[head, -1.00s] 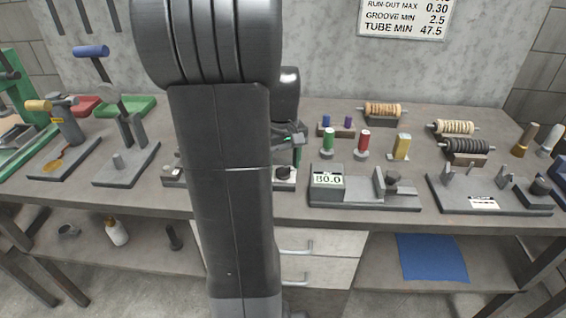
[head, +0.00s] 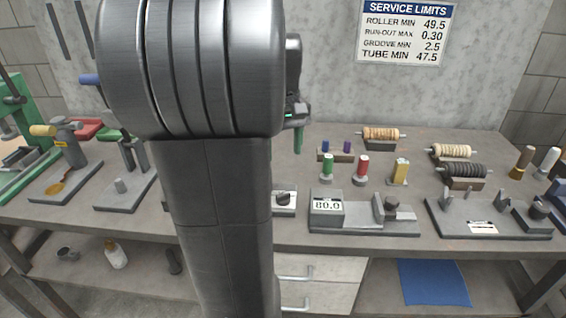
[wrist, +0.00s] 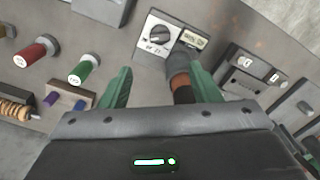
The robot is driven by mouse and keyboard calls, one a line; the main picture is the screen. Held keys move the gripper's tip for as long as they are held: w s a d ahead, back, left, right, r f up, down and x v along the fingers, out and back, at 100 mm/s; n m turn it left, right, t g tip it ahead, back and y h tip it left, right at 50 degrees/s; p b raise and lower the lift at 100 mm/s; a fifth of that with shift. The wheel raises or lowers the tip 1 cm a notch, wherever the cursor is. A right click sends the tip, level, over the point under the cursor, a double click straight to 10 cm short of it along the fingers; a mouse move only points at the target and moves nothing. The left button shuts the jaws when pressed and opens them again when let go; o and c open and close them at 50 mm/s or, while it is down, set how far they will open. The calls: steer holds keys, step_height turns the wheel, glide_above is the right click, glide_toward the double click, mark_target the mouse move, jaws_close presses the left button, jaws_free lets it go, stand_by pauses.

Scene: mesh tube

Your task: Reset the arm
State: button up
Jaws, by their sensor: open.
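My gripper (head: 298,138) shows in the head view just right of my arm, raised above the bench. Its two green fingers stand apart in the wrist view (wrist: 160,92). A dark cylinder (wrist: 180,68) with an orange-brown part shows near the right finger; I cannot tell its height relative to the fingers, and neither finger visibly grips it. My arm hides the middle of the bench (head: 300,225) in the head view.
A dial box (head: 284,200) and a gauge reading 80.0 (head: 327,207) stand at the front. Green (head: 328,166) and red (head: 362,168) handled pieces stand behind them. Several wound rollers (head: 382,134) lie on the right. A green press (head: 30,125) stands far left.

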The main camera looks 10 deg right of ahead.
steer(key=shift+r, duration=0.6)
step_height(320, 180, down, 14)
steer(key=shift+r+b, duration=0.1)
steer(key=shift+b, duration=0.65)
